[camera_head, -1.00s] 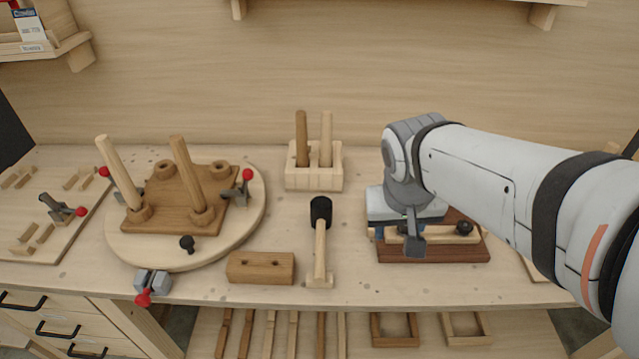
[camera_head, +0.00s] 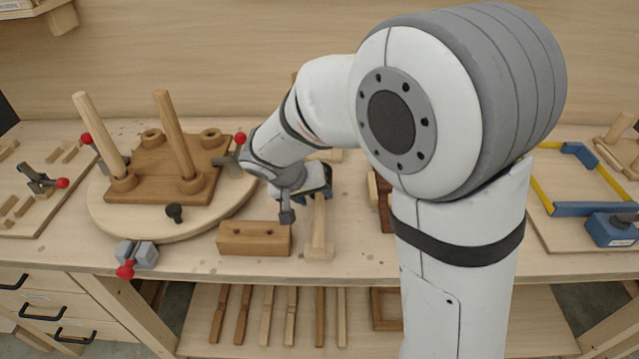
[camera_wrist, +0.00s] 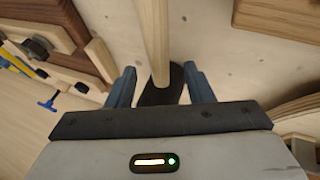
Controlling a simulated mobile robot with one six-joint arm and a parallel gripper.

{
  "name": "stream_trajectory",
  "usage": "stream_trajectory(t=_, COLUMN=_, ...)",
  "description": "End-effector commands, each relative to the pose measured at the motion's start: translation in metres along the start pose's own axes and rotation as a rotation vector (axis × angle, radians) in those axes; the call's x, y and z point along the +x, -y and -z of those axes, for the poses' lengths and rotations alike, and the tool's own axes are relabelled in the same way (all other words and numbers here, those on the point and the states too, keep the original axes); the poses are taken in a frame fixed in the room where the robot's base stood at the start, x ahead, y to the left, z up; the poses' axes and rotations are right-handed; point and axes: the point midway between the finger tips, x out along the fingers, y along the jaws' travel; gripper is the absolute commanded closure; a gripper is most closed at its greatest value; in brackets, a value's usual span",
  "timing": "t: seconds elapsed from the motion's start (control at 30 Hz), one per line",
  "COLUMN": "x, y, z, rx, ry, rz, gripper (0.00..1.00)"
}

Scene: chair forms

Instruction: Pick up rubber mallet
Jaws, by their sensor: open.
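The rubber mallet has a pale wooden handle (camera_head: 319,222) that lies toward the bench's front edge, beside the brown block. Its black head (camera_wrist: 160,92) shows in the wrist view between the two blue fingers of my gripper (camera_wrist: 161,86), partly hidden by the gripper body. A gap shows on each side of the head, so the fingers are open around it. In the head view my gripper (camera_head: 318,190) is over the mallet's head end and hides most of the head.
A brown block (camera_head: 254,240) lies just left of the mallet. A round board (camera_head: 110,222) with pegs and red-knobbed clamps stands farther left. My arm hides much of the bench right of the mallet. Bare bench (camera_head: 190,262) shows along the front.

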Motion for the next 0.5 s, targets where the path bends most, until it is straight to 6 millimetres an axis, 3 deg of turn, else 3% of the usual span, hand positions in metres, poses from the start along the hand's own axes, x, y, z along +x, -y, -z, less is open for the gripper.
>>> stream_trajectory(t=0.2, x=0.031, y=-0.001, z=-0.004, rx=-0.001, ry=0.003, rz=-0.002, gripper=0.53)
stream_trajectory(t=0.5, x=0.036, y=0.000, z=-0.003, rx=0.000, ry=0.001, rz=0.001, gripper=0.53)
